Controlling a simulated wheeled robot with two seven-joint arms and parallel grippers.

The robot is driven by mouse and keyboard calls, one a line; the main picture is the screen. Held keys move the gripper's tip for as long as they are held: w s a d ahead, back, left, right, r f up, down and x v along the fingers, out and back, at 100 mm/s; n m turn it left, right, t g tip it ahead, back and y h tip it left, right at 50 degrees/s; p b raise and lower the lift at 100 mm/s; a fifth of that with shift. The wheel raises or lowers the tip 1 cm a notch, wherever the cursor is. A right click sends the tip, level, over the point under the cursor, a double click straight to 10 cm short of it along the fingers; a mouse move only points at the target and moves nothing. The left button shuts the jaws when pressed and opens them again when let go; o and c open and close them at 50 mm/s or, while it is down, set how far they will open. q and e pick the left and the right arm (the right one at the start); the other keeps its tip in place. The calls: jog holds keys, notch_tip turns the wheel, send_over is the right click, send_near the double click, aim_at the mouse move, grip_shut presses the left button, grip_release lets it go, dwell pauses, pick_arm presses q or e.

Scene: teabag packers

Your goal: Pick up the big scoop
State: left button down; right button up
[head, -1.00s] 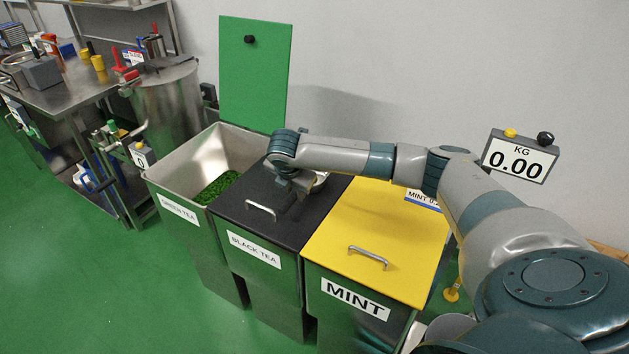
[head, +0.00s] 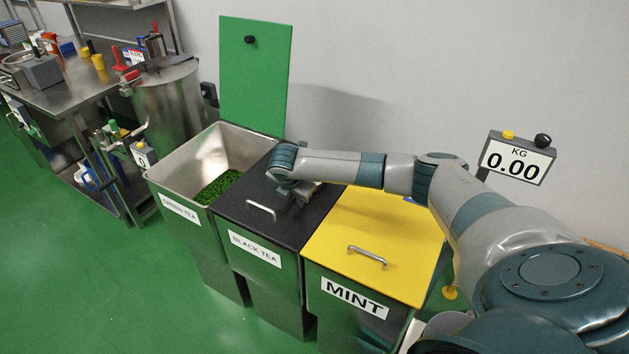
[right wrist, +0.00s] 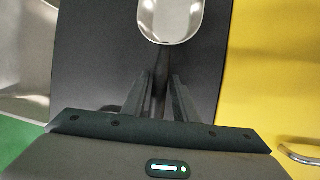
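The big scoop shows in the right wrist view as a shiny metal bowl (right wrist: 170,18) with a thin dark handle (right wrist: 160,68). It lies on the black lid (right wrist: 85,60) of the BLACK TEA bin, bowl pointing away from the gripper. My right gripper (right wrist: 160,82) is open, one finger on each side of the handle, with small gaps that look clear. In the head view my right gripper (head: 301,193) is low over the black lid (head: 240,208), behind its handle. There my arm hides the scoop. My left gripper is not in view.
The open green tea bin (head: 168,178) stands left, its green lid (head: 255,75) upright. The yellow MINT lid (head: 375,240) is closed at right. A scale display (head: 516,160) reads 0.00. A steel table (head: 75,90) stands far left; green floor is clear in front.

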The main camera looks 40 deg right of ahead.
dwell(0.3)
grip_shut()
jog(key=shift+r, duration=0.1)
